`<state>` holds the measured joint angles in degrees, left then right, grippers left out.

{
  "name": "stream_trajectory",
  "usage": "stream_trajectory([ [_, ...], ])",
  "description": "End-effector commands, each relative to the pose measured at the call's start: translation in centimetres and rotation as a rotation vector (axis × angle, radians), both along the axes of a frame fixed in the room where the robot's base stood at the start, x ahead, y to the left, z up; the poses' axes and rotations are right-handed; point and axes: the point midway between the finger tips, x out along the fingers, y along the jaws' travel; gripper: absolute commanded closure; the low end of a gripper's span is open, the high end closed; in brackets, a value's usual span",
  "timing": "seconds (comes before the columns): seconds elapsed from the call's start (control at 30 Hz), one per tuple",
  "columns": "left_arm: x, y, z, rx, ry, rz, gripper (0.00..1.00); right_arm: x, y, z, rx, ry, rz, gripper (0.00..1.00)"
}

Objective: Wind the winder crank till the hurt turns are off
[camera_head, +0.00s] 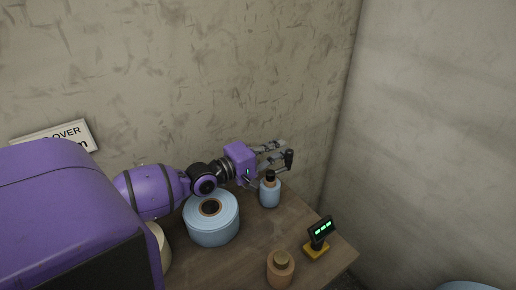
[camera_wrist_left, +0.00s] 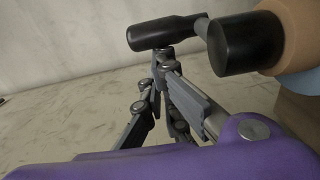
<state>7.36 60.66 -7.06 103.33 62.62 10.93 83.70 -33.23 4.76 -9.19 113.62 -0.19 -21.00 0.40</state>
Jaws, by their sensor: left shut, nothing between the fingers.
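The small light-blue roll (camera_head: 270,195) stands upright on the table on a tan core (camera_wrist_left: 302,38), topped by a black hub (camera_wrist_left: 246,44). A short arm joins the hub to the black crank handle (camera_wrist_left: 166,32), which also shows in the head view (camera_head: 289,160). My left gripper (camera_head: 282,154) is over the roll, beside the handle. In the left wrist view its fingers (camera_wrist_left: 164,62) are shut and empty, with tips close below the handle; I cannot tell whether they touch it. My right gripper is not in view. The damaged turns cannot be made out.
A large light-blue roll (camera_head: 212,222) stands left of the small one. A green-lit display (camera_head: 320,229) on a yellow base and a tan bobbin (camera_head: 280,269) stand nearer the front of the wooden table (camera_head: 243,262). A sign (camera_head: 72,133) hangs on the wall.

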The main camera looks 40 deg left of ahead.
Motion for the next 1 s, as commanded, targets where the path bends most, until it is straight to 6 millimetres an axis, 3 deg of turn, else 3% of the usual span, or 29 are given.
stream_trajectory([
  [0.63,-0.3,0.1,-0.1,0.001,0.002,0.0,1.0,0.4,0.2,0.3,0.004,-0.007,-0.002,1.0],
  [0.77,-1.7,0.5,-0.2,0.002,0.004,0.0,1.0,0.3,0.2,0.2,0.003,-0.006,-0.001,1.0],
  [1.0,-6.2,1.9,-0.3,0.003,0.006,0.001,1.0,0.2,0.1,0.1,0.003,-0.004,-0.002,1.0],
])
